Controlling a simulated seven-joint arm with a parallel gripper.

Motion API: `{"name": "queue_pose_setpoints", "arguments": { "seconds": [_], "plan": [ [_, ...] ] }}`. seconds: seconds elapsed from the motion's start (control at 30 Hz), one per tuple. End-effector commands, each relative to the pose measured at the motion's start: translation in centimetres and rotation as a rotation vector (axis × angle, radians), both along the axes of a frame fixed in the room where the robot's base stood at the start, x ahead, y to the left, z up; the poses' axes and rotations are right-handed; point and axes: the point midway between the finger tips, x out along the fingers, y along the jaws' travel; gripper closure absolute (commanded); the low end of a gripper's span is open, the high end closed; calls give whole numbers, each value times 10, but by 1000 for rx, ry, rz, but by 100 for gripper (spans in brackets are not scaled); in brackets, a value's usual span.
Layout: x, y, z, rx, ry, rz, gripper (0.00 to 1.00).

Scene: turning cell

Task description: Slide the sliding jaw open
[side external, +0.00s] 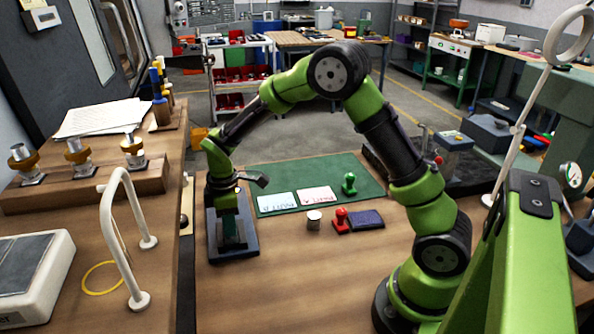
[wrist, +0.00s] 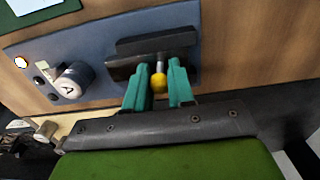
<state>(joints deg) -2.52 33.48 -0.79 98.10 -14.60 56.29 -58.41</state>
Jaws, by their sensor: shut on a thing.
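The fixture is a blue-grey base plate (wrist: 50,45) with dark jaw blocks on it, lying on the wooden bench. In the wrist view, one dark block (wrist: 155,41) lies farther off and another (wrist: 120,67), the apparent sliding jaw, lies nearer my gripper. A short metal stem with a yellow ball knob (wrist: 158,84) stands at the nearer block. My gripper (wrist: 159,88) has its teal fingers on both sides of this knob, shut on it. In the side view my gripper (side external: 233,232) is low over the base plate (side external: 240,252), and my fingers hide the jaws.
A round knob marked A (wrist: 73,83) sits on the plate beside the jaws. The front bench is clear.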

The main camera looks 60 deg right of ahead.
Motion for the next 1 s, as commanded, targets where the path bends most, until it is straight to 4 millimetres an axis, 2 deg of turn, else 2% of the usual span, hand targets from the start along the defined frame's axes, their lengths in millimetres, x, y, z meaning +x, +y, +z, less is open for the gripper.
{"name": "queue_pose_setpoints", "arguments": {
  "seconds": [0.03,0.07,0.13,0.47,1.0],
  "plan": [
    [-2,3,0,4,6,0,88],
    [-2,3,0,4,7,0,74],
    [-2,3,0,5,6,0,64],
    [-1,2,2,3,3,0,64],
    [-1,1,45,3,1,-1,64]
  ]
}}
